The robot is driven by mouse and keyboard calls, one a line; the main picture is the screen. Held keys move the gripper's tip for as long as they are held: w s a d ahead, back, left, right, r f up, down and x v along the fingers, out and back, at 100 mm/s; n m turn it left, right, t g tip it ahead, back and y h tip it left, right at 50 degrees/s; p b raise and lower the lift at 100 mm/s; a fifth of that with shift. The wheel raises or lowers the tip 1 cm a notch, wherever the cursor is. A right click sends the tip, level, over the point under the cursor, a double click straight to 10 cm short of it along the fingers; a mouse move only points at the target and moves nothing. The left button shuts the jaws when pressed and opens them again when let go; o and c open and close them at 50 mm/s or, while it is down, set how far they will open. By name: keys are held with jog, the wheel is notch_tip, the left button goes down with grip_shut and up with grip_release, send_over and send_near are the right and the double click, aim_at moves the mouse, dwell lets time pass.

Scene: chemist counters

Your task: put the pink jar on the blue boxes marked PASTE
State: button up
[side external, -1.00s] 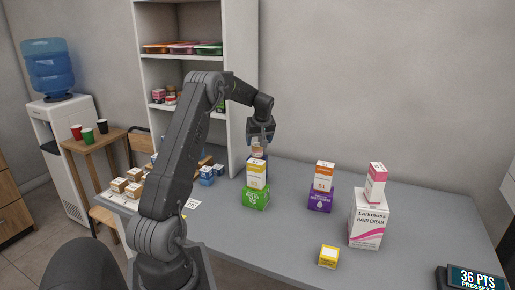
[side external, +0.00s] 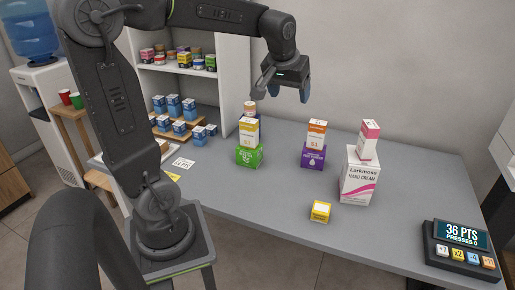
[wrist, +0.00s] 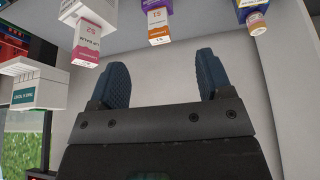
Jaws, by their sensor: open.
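Several small jars stand on the shelf in the side external view; the leftmost one (side external: 147,54) looks pink. A small orange-brown jar (side external: 250,107) with a pale label stands on something dark blue behind the yellow-and-white box, and it also shows in the wrist view (wrist: 257,22) on a blue box (wrist: 246,5). The PASTE marking is not readable, so I cannot tell whether that blue box carries it. My gripper (side external: 289,90) is open and empty, above and right of this jar. Its two fingers (wrist: 156,83) are apart with nothing between them in the wrist view.
A yellow-and-white box stands on a green box (side external: 248,156). An orange-and-white box stands on a purple box (side external: 312,156). A pink-and-white box (side external: 368,140) tops the tall hand cream box (side external: 360,178). A yellow box (side external: 321,211) lies in front. Small blue boxes (side external: 173,106) fill a wooden rack.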

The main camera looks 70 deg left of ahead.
jog(key=s+d+f+m+t+h, duration=0.1)
jog(key=s+d+m, duration=0.6)
jog(key=s+d, duration=0.7)
notch_tip(320, 180, down, 3)
jog(key=shift+s+d+r+m+t+h, duration=0.1)
jog(key=shift+s+d+m+t+h, duration=0.3)
jog(key=shift+d+h, duration=0.5)
